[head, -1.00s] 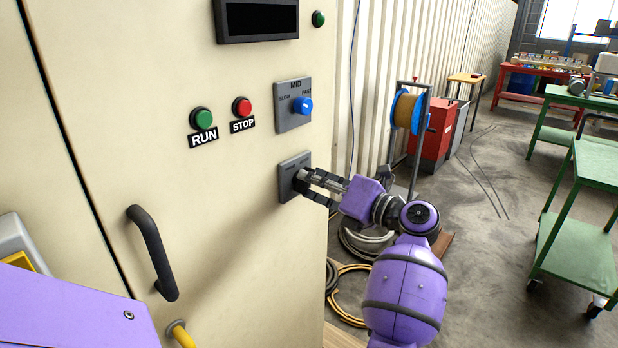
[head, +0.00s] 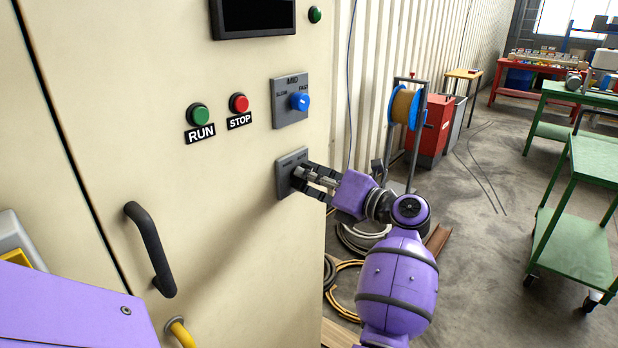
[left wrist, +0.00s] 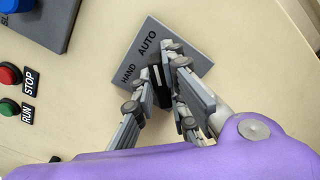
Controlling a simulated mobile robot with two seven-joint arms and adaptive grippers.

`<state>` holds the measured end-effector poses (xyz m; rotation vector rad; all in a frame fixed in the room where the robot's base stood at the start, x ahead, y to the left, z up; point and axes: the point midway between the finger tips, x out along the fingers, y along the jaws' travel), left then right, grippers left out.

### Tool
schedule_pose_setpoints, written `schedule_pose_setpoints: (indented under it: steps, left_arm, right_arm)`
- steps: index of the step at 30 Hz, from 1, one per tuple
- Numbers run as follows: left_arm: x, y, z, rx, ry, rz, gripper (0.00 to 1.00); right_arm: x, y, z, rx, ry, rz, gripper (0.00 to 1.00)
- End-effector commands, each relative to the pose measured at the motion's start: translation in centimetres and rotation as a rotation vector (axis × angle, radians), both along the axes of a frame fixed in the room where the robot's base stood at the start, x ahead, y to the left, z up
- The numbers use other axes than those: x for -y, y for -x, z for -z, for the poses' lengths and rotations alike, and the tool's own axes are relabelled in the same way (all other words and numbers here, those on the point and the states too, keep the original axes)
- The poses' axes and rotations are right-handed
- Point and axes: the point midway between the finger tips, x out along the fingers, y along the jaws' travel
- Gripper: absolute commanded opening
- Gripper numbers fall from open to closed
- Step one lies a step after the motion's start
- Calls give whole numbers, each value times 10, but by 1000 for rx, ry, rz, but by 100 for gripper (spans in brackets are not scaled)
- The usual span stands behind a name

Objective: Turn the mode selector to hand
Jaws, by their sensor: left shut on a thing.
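The mode selector's grey square plate (head: 285,184) is on the cream cabinet front, below the speed dial. In the left wrist view the plate (left wrist: 200,62) carries the words HAND and AUTO. The selector's black knob (left wrist: 159,88) with a pale mark stands between my fingers; it seems to point nearer AUTO than HAND, but the fingers hide part of it. My left gripper (head: 303,180) is at the plate, shut on the knob, with one finger on each side; it fills the middle of the left wrist view (left wrist: 152,88). My right gripper is not in view.
Above the selector is a blue speed knob (head: 299,102). The green RUN button (head: 199,115) and red STOP button (head: 239,103) are to its left. A black door handle (head: 150,250) juts out lower left. Coiled hoses (head: 345,280) lie on the floor beside the cabinet.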

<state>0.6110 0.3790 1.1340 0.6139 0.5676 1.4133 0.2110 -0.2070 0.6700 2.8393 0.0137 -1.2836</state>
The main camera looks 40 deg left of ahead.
Motion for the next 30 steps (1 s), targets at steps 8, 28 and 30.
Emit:
schedule_pose_setpoints:
  steps: [8, 28, 30]
  left_arm:
    - [0, 0, 5, 137, 11, 0, 0]
    - [0, 3, 5, 759, 59, -1, 0]
    - [0, 3, 5, 825, 64, -1, 0]
  right_arm:
    - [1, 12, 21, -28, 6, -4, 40]
    - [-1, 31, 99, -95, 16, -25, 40]
    - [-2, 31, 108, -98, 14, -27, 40]
